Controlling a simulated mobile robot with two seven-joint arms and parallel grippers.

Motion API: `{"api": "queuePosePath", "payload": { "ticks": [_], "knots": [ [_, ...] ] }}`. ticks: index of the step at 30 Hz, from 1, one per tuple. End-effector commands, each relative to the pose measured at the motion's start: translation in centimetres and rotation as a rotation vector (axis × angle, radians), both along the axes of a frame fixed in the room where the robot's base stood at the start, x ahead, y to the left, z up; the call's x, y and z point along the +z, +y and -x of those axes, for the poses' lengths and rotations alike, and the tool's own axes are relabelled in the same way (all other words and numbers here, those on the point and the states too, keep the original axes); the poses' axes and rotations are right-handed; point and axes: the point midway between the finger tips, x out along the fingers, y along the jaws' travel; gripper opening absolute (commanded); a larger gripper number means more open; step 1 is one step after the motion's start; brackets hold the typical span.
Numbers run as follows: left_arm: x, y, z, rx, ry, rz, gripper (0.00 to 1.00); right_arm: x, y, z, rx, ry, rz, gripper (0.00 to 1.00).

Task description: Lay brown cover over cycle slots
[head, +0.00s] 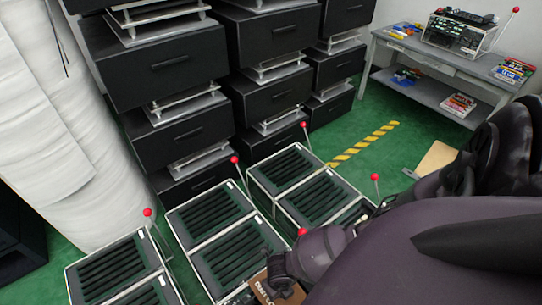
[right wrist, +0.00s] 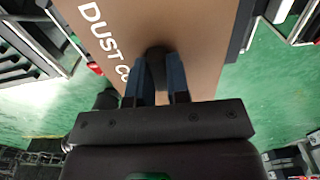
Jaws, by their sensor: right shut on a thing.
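The brown cover (right wrist: 190,25), a flat panel with white lettering starting "DUST CO", fills the top of the right wrist view. In the head view only a small brown piece of it (head: 262,289) shows at the bottom, beside my right gripper (head: 280,282). The fingers of my right gripper (right wrist: 160,82) are shut on the cover's near edge. The cycle slots are dark slotted trays in white frames on the floor: a left one (head: 112,270), a middle one (head: 212,215) and a right one (head: 290,175). My arm hides part of the right trays. My left gripper is not in view.
Levers with red knobs (head: 234,159) stand beside the trays. Black drawer units (head: 170,65) rise behind them. A grey bench (head: 440,65) with equipment stands at the back right. A tan board (head: 436,158) shows beyond my arm. Green floor (head: 390,165) is open at the right.

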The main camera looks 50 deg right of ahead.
Motion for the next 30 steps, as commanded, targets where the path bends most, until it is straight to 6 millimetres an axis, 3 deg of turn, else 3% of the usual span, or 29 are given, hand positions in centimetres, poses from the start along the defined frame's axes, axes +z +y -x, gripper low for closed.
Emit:
{"api": "queuePosePath", "payload": {
  "ticks": [16,30],
  "knots": [
    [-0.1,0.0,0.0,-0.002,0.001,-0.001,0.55,-0.2,-0.2,-0.2,0.027,-0.002,0.0,0.0],
    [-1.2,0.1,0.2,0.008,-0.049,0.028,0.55,-4.1,-0.2,0.4,0.024,0.008,0.001,0.0]
  ]
}}
